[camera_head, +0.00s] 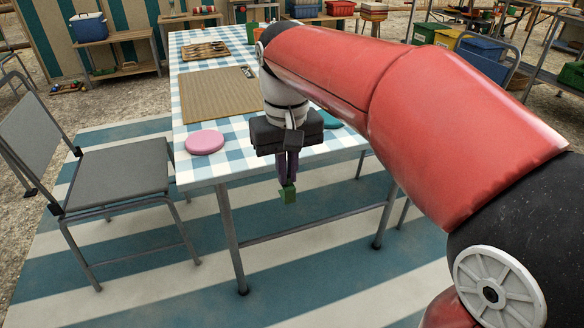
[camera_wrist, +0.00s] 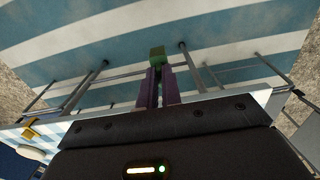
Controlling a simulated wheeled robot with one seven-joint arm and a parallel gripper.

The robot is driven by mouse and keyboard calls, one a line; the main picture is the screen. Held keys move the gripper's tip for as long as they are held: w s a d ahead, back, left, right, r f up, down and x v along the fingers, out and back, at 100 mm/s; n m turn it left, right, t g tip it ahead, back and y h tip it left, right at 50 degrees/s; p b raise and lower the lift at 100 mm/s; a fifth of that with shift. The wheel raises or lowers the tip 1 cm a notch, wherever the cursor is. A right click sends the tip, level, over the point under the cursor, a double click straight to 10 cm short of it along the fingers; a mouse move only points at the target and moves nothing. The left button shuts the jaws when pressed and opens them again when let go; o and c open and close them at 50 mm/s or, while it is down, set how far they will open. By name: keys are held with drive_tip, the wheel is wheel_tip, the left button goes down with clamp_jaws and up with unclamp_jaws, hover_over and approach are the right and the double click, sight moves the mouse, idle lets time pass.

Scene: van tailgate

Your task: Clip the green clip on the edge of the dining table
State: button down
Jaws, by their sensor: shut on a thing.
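The green clip (camera_head: 288,194) is held at the fingertips of my gripper (camera_head: 287,180), in front of the near edge of the dining table (camera_head: 215,169). In the head view it hangs lower than the tabletop edge, over the striped mat. In the wrist view the green clip (camera_wrist: 157,52) sits between the tips of the purple fingers (camera_wrist: 157,86). My gripper is shut on it. The table has a blue and white checked top. I cannot tell the exact gap between clip and table edge.
A pink round object (camera_head: 205,142) lies near the table's front left corner. A teal object (camera_head: 330,120) is partly behind my gripper. A woven mat (camera_head: 215,96) and a tray (camera_head: 205,50) lie farther back. A grey chair (camera_head: 110,173) stands at the left.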

drive_tip(key=w+a+f+p, duration=0.1)
drive_tip(key=w+a+f, duration=0.1)
drive_tip(key=w, duration=0.4)
drive_tip(key=shift+w+p, duration=0.3)
drive_tip(key=shift+w, duration=0.1)
drive_tip(key=shift+f, duration=0.15)
idle(0.7)
drive_tip(key=shift+w, duration=0.2)
drive_tip(key=shift+w+a+p, duration=0.2)
drive_tip(key=shift+w+p, duration=0.1)
drive_tip(key=shift+w, duration=0.15)
drive_tip(key=shift+w+a, duration=0.1)
drive_tip(key=shift+w, duration=0.25)
idle(0.5)
drive_tip(key=shift+w+a, duration=0.1)
drive_tip(key=shift+w, duration=0.35)
drive_tip(key=shift+w, duration=0.15)
